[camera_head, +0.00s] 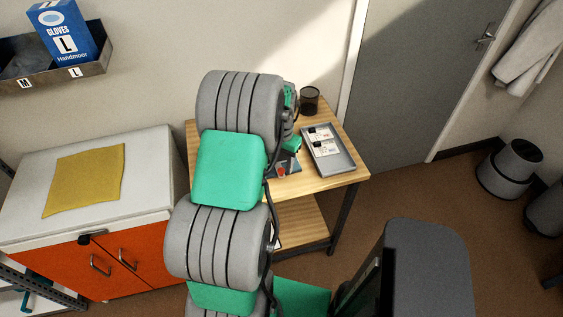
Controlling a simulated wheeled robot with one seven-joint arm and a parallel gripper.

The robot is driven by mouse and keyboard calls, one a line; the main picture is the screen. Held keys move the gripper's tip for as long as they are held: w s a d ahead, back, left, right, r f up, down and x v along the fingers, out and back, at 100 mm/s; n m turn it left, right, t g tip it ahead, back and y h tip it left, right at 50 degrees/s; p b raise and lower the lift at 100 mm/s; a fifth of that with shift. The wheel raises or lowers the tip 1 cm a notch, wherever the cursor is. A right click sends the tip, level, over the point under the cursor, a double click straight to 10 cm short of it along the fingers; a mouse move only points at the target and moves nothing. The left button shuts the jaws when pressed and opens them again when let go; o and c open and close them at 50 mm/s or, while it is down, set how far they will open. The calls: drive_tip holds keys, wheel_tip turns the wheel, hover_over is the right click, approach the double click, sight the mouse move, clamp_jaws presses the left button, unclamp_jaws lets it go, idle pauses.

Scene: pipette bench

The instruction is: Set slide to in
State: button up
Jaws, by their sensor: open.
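A dark device with a red part (281,170) sits on the wooden table, mostly hidden behind my arm. It may be the thing with the slide, but no slide shows clearly and I cannot tell its position. My arm's grey and green links rise through the middle of the picture and cover the table's left part. Small green and grey parts of my wrist show at their right edge, close to the device. My gripper's fingers are hidden behind the arm, so I cannot see whether they touch anything.
The wooden table (335,181) also holds a grey tray (344,163) with white cards and a black mesh cup (309,98). A white-topped orange cabinet (150,180) with a yellow cloth (85,179) stands left. Open floor lies right of the table, before a grey door (410,90).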

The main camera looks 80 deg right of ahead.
wheel_tip(320, 180, down, 2)
drive_tip(key=shift+c, duration=0.2)
clamp_jaws()
idle(0.4)
drive_tip(key=shift+w+d, duration=0.1)
drive_tip(key=shift+w, duration=0.1)
idle(0.8)
